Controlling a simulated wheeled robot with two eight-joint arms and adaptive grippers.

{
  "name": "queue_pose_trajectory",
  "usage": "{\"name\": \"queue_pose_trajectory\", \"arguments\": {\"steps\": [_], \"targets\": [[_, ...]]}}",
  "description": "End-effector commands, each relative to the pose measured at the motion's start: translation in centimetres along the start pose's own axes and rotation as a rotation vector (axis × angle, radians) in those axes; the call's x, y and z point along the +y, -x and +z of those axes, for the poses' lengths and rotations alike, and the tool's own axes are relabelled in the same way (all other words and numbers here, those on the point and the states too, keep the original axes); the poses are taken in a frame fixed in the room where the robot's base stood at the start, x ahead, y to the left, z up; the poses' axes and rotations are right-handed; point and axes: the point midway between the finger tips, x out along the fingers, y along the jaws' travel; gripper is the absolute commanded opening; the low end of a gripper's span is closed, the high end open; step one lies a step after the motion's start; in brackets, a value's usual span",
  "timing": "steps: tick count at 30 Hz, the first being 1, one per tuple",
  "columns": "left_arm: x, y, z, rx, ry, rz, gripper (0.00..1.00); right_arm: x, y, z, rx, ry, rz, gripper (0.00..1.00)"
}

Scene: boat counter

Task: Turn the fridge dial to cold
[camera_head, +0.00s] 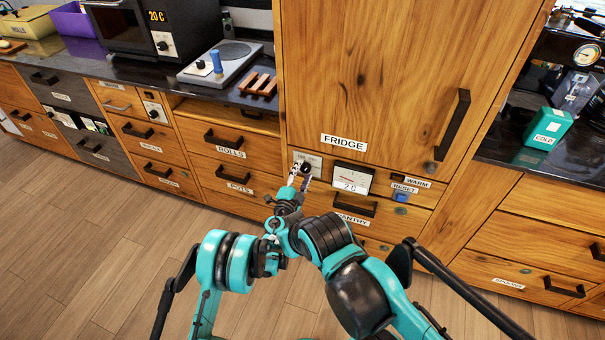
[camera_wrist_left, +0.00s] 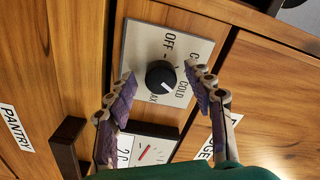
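The fridge dial (camera_head: 306,168) is a small black knob on a pale plate below the FRIDGE label. In the left wrist view the knob (camera_wrist_left: 161,77) sits on a plate (camera_wrist_left: 143,45) marked OFF, COLD and MAX, with another label partly hidden by a finger. A pale mark on the knob seems to face the COLD and MAX side; its exact setting is hard to tell. My left gripper (camera_wrist_left: 162,100) is open, its purple-padded fingers on either side of the knob with gaps visible. In the head view this gripper (camera_head: 300,178) is at the dial. My right gripper is not in view.
A gauge (camera_head: 351,179) reading about 2 C is beside the dial. A blue RESET button (camera_head: 401,197) and a WARM label are further right. The PANTRY drawer handle (camera_head: 354,207) juts out below. The fridge door handle (camera_head: 455,124) is above right. Floor on the left is clear.

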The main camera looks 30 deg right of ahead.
Motion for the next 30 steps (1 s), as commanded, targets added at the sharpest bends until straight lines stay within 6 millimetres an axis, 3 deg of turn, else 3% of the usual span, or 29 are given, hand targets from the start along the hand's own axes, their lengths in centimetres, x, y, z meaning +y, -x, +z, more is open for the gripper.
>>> {"name": "queue_pose_trajectory", "arguments": {"steps": [5, 18, 30], "targets": [[0.0, 0.6, 0.0, 0.0, 0.0, 0.0, 0.53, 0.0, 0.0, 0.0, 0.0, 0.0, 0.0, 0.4], [0.0, 7.0, 0.0, 0.0, 0.0, 0.0, 0.53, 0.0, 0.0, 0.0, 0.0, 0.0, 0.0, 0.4], [0.0, 7.5, 0.0, 0.0, 0.0, 0.0, 0.53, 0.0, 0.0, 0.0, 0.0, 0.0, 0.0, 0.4]]}}
